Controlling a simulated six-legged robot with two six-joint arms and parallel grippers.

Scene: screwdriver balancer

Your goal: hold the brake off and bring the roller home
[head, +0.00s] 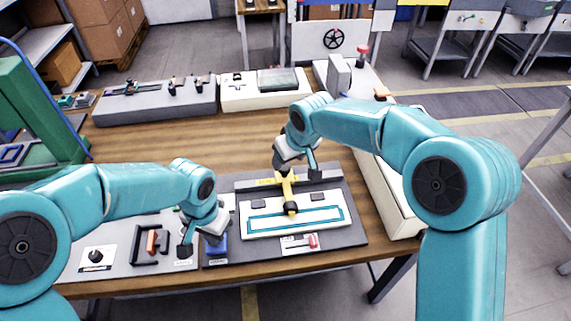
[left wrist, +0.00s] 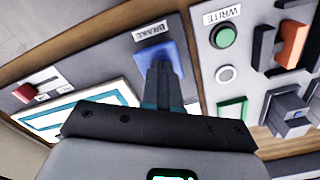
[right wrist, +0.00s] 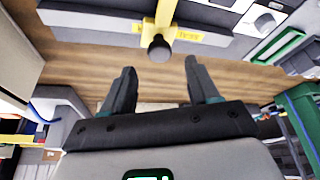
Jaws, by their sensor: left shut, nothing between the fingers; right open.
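The blue brake pad (head: 217,250) sits at the left end of the dark fixture base, beside the white plate. In the left wrist view, its blue face (left wrist: 178,58) lies at the tips of my shut, empty left gripper (left wrist: 160,72), under a BRAKE label. Whether the pad is pressed down I cannot tell. A yellow arm with a black knob (head: 291,208) reaches over the white plate from a dark bar behind; I take it for the roller's handle. In the right wrist view, the knob (right wrist: 159,48) is just beyond the tips of my open right gripper (right wrist: 160,66), not gripped.
The white plate (head: 262,229) has a teal outline, with a red lever (head: 311,241) in front. A grey panel (head: 125,225) with a knob and an orange block lies left. Grey and white units stand at the back. Bare wood (head: 130,148) is clear between.

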